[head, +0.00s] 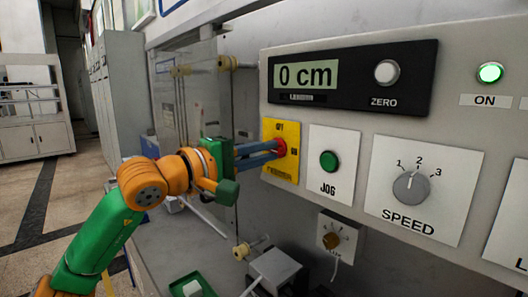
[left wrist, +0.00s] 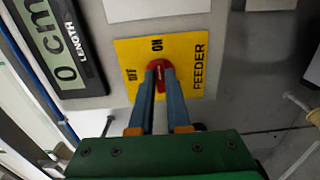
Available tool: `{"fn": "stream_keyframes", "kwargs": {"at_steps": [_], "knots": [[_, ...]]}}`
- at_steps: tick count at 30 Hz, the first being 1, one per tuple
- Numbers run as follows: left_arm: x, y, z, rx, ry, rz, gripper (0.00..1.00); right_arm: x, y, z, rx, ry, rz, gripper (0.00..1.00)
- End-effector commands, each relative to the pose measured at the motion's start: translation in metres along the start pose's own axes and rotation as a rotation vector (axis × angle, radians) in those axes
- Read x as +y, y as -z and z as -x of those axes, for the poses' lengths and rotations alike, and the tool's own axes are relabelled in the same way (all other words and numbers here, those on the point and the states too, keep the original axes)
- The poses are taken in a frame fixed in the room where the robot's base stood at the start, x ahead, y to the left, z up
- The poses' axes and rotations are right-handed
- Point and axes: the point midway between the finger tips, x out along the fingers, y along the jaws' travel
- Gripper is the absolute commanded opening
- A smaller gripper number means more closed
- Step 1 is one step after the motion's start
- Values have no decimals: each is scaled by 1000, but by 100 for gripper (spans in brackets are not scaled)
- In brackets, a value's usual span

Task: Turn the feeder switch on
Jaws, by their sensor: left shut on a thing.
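The feeder switch is a red knob (head: 281,147) on a yellow plate (head: 287,170) on the panel. In the left wrist view the plate (left wrist: 193,84) carries the words OFF, ON and FEEDER. My left gripper (head: 277,148) is shut on the red knob (left wrist: 159,69), with one blue finger on each side of it. Between the fingers (left wrist: 160,78), the knob's grip bar appears lined up with the ON mark. The fingers partly hide the knob. My right gripper is not in view.
Right of the switch are a green JOG button (head: 329,161) and a SPEED dial (head: 411,187). Above are a display reading 0 cm (head: 306,75), a ZERO button (head: 387,72) and a lit green ON lamp (head: 490,73). A small dial box (head: 338,233) sits below.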

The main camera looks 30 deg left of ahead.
Motion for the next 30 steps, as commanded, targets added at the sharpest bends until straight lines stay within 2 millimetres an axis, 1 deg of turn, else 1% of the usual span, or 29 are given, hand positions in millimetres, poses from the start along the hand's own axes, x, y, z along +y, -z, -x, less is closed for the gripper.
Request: {"fn": "stream_keyframes", "kwargs": {"at_steps": [11, 12, 14, 15, 22, 24, 26, 30], "knots": [[2, 0, 0, 2, -5, -6, 0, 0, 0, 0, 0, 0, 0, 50], [2, 0, 0, 2, -5, -6, 23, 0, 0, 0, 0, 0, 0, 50], [2, 0, 0, 2, -5, -6, 39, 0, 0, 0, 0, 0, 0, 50], [1, 0, 0, 2, -4, -5, 45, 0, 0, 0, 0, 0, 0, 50], [1, 0, 0, 1, -2, -4, 45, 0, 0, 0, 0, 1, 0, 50], [-1, 0, 4, 1, -3, -4, 45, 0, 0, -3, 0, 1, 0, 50], [-3, 1, 13, 3, -5, -5, 45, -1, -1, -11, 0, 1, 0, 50], [-5, 1, 44, 5, -5, -7, 45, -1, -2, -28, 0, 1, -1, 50]]}}
